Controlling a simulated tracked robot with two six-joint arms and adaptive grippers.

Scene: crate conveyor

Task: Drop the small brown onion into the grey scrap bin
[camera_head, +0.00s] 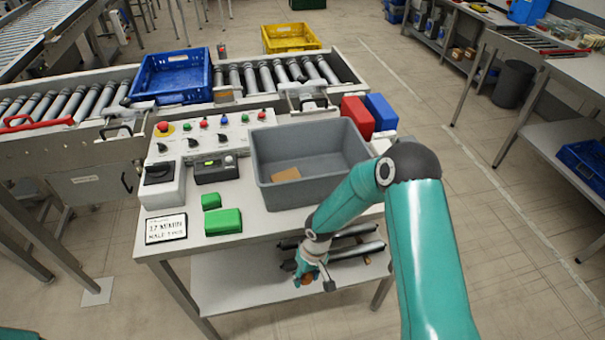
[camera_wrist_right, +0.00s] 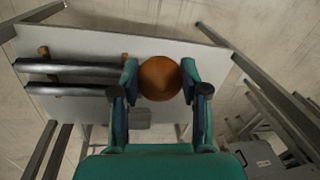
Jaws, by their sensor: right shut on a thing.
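The small brown onion (camera_wrist_right: 159,78) is between the fingers of my right gripper (camera_wrist_right: 159,84), which is shut on it. In the head view my right gripper (camera_head: 308,277) is low, in front of the table and over its lower shelf. Only a bit of the onion (camera_head: 306,280) shows there. The grey scrap bin (camera_head: 290,194) stands on the table top, above and behind the gripper. It is open at the top and a small tan piece (camera_head: 286,174) lies inside. My left gripper is not in view.
Metal rollers (camera_head: 350,250) lie on the lower shelf (camera_head: 235,290). Red (camera_head: 357,116) and blue (camera_head: 381,111) blocks stand at the bin's back right. Green blocks (camera_head: 223,221), a sign (camera_head: 166,228) and a control panel (camera_head: 205,134) are left of it. A conveyor with a blue crate (camera_head: 172,88) runs behind.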

